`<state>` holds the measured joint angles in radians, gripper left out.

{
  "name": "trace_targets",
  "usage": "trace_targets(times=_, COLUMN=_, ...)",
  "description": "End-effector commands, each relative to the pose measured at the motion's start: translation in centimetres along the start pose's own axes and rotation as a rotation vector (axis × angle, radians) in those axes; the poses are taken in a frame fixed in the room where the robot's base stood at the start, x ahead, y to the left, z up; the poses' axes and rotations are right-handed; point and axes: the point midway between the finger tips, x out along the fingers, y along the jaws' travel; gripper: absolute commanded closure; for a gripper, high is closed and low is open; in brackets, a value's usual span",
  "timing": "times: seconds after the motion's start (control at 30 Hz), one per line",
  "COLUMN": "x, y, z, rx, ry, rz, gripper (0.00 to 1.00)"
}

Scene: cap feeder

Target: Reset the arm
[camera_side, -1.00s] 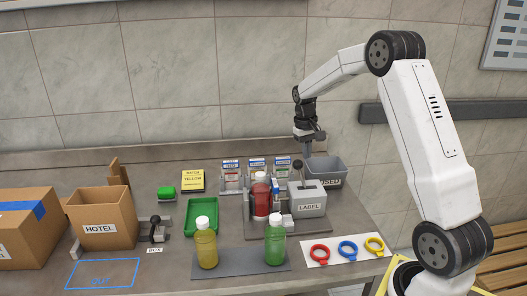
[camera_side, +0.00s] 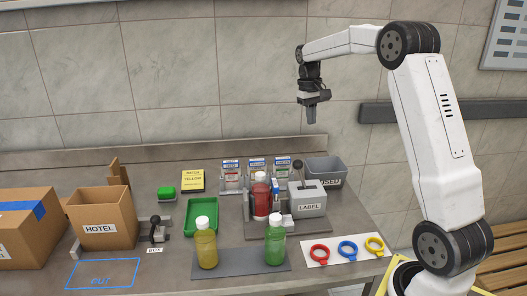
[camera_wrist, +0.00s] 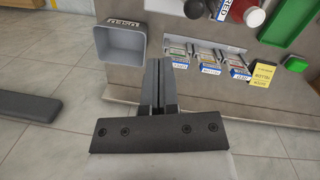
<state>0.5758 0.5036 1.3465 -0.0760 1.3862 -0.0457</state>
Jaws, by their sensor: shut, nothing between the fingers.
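My gripper (camera_side: 312,122) is raised well above the back right of the bench, in front of the tiled wall. It points down, shut and empty. In the wrist view my gripper (camera_wrist: 153,64) shows its two dark fingers together, with nothing between them. Below it stands the grey used bin (camera_side: 326,172), which also shows in the wrist view (camera_wrist: 122,73) and looks empty there.
The grey label machine (camera_side: 308,200) with its lever stands beside a red bottle (camera_side: 261,196). A yellow bottle (camera_side: 206,246) and a green bottle (camera_side: 275,243) stand on a dark mat. Coloured rings (camera_side: 347,248) lie at the right. The air around my gripper is clear.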

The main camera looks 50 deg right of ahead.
Motion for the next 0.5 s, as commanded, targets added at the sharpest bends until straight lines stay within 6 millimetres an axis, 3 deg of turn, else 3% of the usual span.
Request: trace_targets(times=0.5, x=0.34, y=-0.95, z=0.29, rx=-0.017, ry=0.009, rz=0.000, gripper=1.00)
